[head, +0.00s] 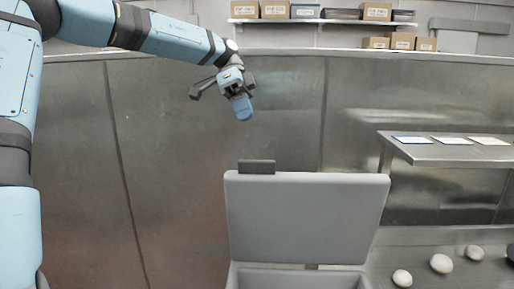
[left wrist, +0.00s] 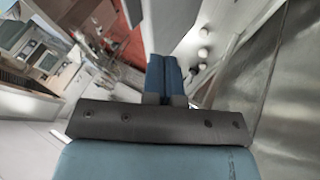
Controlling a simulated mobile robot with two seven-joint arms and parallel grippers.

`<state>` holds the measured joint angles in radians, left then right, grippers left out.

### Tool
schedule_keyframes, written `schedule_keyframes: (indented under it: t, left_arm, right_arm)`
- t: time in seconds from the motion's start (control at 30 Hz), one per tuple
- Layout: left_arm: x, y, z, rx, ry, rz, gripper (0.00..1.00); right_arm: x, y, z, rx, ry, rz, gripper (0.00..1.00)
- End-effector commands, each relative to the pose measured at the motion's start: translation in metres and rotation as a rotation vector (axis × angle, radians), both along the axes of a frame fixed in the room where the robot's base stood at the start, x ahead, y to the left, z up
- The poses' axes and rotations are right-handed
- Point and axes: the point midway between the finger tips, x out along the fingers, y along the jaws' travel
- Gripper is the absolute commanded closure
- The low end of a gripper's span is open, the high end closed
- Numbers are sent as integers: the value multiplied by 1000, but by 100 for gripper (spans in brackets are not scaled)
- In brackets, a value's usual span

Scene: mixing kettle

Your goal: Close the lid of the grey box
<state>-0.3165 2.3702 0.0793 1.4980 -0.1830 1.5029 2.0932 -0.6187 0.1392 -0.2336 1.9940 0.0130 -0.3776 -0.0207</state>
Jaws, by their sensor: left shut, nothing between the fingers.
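The grey box (head: 300,279) stands at the bottom centre of the head view, only its upper part in the picture. Its lid (head: 305,218) stands open, nearly upright, with a dark grey handle (head: 256,167) on the top edge towards the left. My left gripper (head: 243,112) is above the lid, up and slightly left of the handle, apart from it. In the left wrist view its blue fingers (left wrist: 164,68) are together with nothing between them. A grey surface beyond the fingers there may be the lid. I do not see my right gripper.
Several pale round objects (head: 441,263) lie on a metal surface right of the box. A raised metal shelf (head: 440,157) with flat cards is above them. Cardboard boxes (head: 377,12) sit on a wall shelf. A metal panel (head: 170,190) fills the background.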

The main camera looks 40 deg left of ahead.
Motion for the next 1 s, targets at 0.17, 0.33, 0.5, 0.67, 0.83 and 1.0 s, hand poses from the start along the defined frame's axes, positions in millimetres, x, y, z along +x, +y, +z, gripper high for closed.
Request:
schedule_keyframes:
  t: [0.17,0.33,0.5,0.67,0.83,1.0]
  left_arm:
    - [-5,-23,-31,-2,4,-2,100]
    - [-9,-42,-61,-2,4,-2,100]
    - [-28,-59,-64,-2,0,-3,100]
    - [-37,-67,-67,-2,1,0,100]
    - [-40,-69,-69,0,1,0,100]
    - [-39,-69,-69,0,1,0,100]
  right_arm:
    - [-2,2,0,1,8,3,0]
    - [-1,2,4,1,4,3,0]
    - [2,1,12,1,-3,2,0]
    - [3,1,17,2,-9,1,0]
    - [3,0,17,2,-9,0,0]
    - [3,0,16,1,-6,0,0]
